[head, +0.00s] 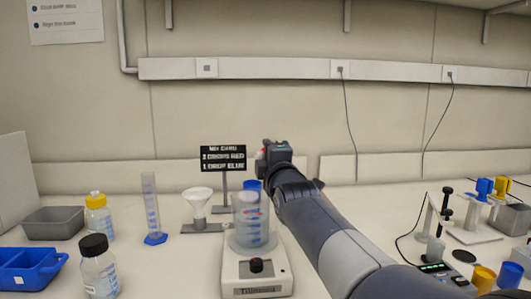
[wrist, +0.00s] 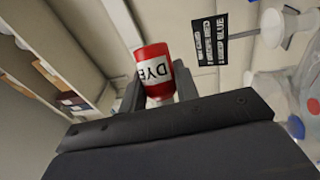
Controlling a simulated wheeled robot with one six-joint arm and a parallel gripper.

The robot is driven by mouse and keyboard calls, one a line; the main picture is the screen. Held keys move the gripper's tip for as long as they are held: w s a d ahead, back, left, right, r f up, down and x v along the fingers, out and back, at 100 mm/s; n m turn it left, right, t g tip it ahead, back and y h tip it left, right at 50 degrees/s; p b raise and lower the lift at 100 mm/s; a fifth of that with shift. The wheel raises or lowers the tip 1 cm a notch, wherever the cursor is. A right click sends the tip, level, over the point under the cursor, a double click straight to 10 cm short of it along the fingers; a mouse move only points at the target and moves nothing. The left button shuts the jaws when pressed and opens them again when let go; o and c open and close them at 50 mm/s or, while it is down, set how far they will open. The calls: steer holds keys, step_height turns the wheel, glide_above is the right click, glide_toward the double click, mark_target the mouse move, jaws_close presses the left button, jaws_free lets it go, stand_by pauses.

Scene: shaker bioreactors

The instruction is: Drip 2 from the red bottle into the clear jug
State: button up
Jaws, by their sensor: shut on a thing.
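The red bottle (wrist: 153,58), with a white label reading DYE, sits between the fingers of my gripper (wrist: 158,88) in the wrist view. My gripper (head: 273,153) is shut on it. In the head view only a small red bit of the bottle shows beside the gripper, so its tilt is hard to tell. The clear jug (head: 251,215), with blue markings, stands on a white stirrer plate (head: 256,272). My gripper is higher than the jug in the picture and slightly right of it. A red patch shows on the jug; I cannot tell what it is.
A black card (head: 223,158) lists 2 drops red and 1 drop blue. A blue object (head: 252,185) is partly hidden behind the jug. Left are a funnel (head: 197,202), a measuring cylinder (head: 151,210), a black-capped bottle (head: 98,270) and a yellow-capped bottle (head: 98,217). My arm crosses the bench right of the jug.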

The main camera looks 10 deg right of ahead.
steer(key=shift+w+d+m+p, duration=0.5)
steer(key=shift+d+p, duration=0.2)
steer(key=shift+p, duration=0.25)
steer(key=shift+w+d+f+m+g+p, duration=0.25)
steer(key=shift+d+m+p, duration=0.2)
steer(key=shift+p, duration=0.35)
steer(key=shift+d, duration=0.1)
steer(key=shift+w+d+f+m+g+h+p, duration=0.2)
steer(key=shift+d+m+p, duration=0.25)
steer(key=shift+p, duration=0.75)
steer(key=shift+w+d+f+m+g+h+p, duration=0.1)
steer(key=shift+w+d+m+g+h+p, duration=0.2)
steer(key=shift+p, duration=0.85)
steer(key=shift+d+f, duration=0.1)
steer(key=shift+d, duration=0.05)
step_height(320, 180, up, 3)
steer(key=m+p, duration=0.2)
steer(key=p, duration=0.4)
steer(key=shift+r+g, duration=0.2)
steer(key=shift+g, duration=0.15)
